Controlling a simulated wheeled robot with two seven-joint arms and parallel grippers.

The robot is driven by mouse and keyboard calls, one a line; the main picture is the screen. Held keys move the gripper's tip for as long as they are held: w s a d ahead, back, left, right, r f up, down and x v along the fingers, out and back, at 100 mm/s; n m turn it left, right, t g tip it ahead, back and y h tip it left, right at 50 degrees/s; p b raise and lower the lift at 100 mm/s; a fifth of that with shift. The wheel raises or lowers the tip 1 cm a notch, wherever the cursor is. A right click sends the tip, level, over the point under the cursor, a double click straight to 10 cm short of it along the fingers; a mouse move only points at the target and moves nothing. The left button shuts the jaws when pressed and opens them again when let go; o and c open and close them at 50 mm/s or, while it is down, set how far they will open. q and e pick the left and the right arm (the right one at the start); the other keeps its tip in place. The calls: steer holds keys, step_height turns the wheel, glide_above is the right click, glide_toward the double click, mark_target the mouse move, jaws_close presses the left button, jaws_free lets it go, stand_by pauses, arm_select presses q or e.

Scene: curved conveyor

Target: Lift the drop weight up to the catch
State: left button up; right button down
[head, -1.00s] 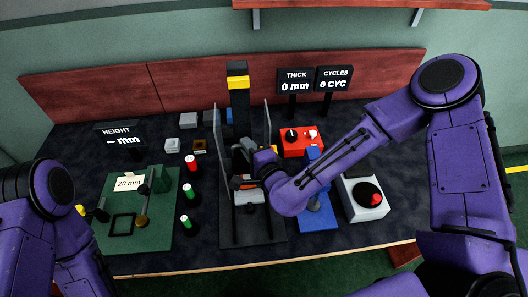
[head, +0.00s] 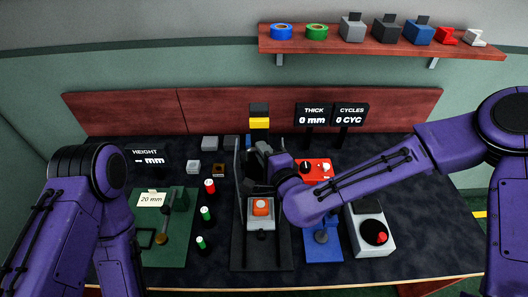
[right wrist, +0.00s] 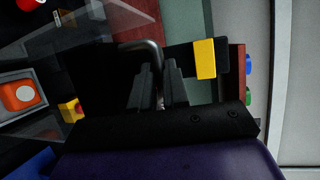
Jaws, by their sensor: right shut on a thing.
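The drop tester has a dark upright column with a yellow band (head: 259,123) and a dark base plate (head: 248,255) between clear side panels. My right gripper (head: 256,170) is raised in front of the column, below the yellow band. In the right wrist view its fingers (right wrist: 158,88) are shut on a bent metal handle (right wrist: 150,47). The dark drop weight (head: 262,150) is mostly hidden by the gripper and arm. An orange block (head: 260,207) sits in a grey holder below; it also shows in the right wrist view (right wrist: 24,94). My left gripper is out of view.
A red control box (head: 314,170), a blue stand (head: 322,240) and a white box with a red knob (head: 370,240) stand to the right. A shelf (head: 380,47) hangs above.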

steer(key=c, duration=1.1)
jaws_free()
steer(key=shift+w+r, duration=0.1)
steer(key=shift+r, duration=0.3)
steer(key=shift+c, duration=0.2)
steer(key=shift+f, duration=0.1)
steer(key=shift+s, duration=0.25)
steer(key=p+v, duration=0.4)
steer(key=v, duration=0.6)
steer(key=shift+p, duration=0.4)
steer(key=shift+f, duration=0.1)
